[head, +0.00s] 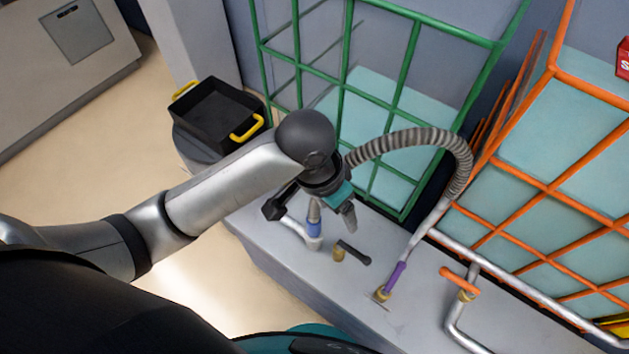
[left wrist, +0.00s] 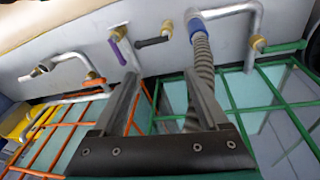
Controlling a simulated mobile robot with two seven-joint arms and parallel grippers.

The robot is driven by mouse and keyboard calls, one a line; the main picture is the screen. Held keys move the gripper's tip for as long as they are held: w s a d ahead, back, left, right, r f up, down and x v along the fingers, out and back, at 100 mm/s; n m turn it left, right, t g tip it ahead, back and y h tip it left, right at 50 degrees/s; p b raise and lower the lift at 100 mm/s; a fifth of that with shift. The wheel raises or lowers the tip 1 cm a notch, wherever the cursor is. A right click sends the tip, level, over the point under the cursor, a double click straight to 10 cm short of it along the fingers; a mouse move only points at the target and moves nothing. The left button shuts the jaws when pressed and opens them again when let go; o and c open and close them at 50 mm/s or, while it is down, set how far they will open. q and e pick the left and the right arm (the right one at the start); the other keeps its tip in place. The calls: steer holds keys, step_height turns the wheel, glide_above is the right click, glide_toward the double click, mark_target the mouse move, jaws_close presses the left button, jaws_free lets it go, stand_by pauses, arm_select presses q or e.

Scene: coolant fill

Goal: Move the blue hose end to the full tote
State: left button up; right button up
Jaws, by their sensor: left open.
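The blue hose end (head: 314,228) is a blue collar on a ribbed grey hose (head: 440,140), seated at a bent metal pipe on the grey bench. The blue collar also shows in the left wrist view (left wrist: 195,26). My left gripper (head: 347,212) is open above the bench, close to the collar. In the left wrist view the hose runs beside and partly behind the right-hand finger; I cannot tell if they touch. The orange-caged tote (head: 550,187) shows pale blue liquid high up. The green-caged tote (head: 415,111) shows a lower liquid level. My right gripper is out of view.
A black lever (head: 354,253), a purple lever (head: 398,274) and an orange lever (head: 459,279) sit on brass fittings along the bench. A green lever (left wrist: 285,48) shows in the left wrist view. A black bin (head: 213,113) with yellow handles stands behind my left arm.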

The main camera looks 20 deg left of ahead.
mark_target(314, 217)
arm_select(q)
steer(key=w+a+r+g+y, duration=0.1)
steer(key=w+a+y, duration=0.15)
steer(key=a, duration=0.25)
steer(key=f+b, duration=0.1)
steer(key=f, duration=0.4)
steer(key=f+b, duration=0.2)
steer(key=f, duration=0.3)
steer(key=f+b, duration=0.2)
steer(key=f, duration=0.3)
steer(key=shift+w+d, duration=0.1)
steer(key=shift+w, duration=0.2)
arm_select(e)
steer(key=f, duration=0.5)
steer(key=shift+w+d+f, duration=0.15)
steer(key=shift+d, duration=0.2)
arm_select(q)
jaws_close()
steer(key=c, duration=0.6)
jaws_free()
steer(key=shift+c, duration=0.2)
steer(key=c, duration=0.5)
steer(key=shift+r+p, duration=0.3)
steer(key=shift+p, duration=0.05)
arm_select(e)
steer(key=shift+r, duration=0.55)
